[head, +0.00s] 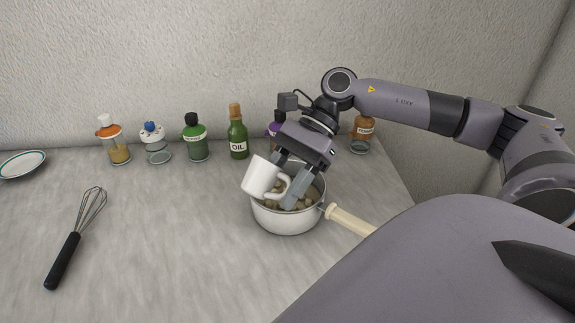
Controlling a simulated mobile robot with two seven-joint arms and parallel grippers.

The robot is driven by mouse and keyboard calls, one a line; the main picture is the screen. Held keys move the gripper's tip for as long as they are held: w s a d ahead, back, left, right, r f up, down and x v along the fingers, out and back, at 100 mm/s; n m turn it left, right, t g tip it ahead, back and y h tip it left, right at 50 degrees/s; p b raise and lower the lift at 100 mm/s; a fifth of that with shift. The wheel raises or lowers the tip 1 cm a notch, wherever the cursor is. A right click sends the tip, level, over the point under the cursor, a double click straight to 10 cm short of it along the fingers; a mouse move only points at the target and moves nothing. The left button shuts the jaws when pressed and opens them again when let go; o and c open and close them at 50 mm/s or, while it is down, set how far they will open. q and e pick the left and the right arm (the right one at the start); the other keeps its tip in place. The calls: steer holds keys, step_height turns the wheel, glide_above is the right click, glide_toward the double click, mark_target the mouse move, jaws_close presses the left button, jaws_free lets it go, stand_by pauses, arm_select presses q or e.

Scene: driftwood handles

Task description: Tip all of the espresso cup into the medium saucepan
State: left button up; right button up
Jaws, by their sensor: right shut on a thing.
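The white espresso cup (260,176) is tilted above the left part of the medium saucepan (287,218). My right gripper (287,185) is shut on the cup at its handle side, with its fingers pointing down over the pan. The white saucepan stands on the counter with its pale handle (348,221) pointing to the lower right. Brownish lumps lie inside the pan. The inside of the cup is hidden, so I cannot tell what it holds. My left gripper is not in view.
A whisk (78,236) lies at the left of the counter (170,250), and a plate (22,164) sits at the far left. Several bottles and jars, including the oil bottle (238,140), stand along the wall. The counter between whisk and pan is clear.

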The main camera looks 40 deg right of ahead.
steer(key=shift+a+r+h, duration=0.1)
steer(key=shift+r+h, duration=0.1)
steer(key=shift+h, duration=0.1)
steer(key=shift+s+a+f+t+h+b, duration=0.15)
steer(key=shift+a+f+h+b, duration=0.2)
steer(key=shift+a+f+h, duration=0.9)
steer(key=shift+a+f+t+h+b, duration=0.3)
steer(key=shift+a+f+h, duration=0.45)
steer(key=shift+h, duration=0.95)
steer(key=shift+s+a+f+t+h+b, duration=0.1)
steer(key=shift+a+f+h+b, duration=0.3)
steer(key=shift+a+f+h, duration=0.85)
step_height(320, 180, up, 6)
steer(key=p, duration=0.2)
steer(key=shift+d+r+h, duration=0.25)
steer(key=shift+h, duration=0.05)
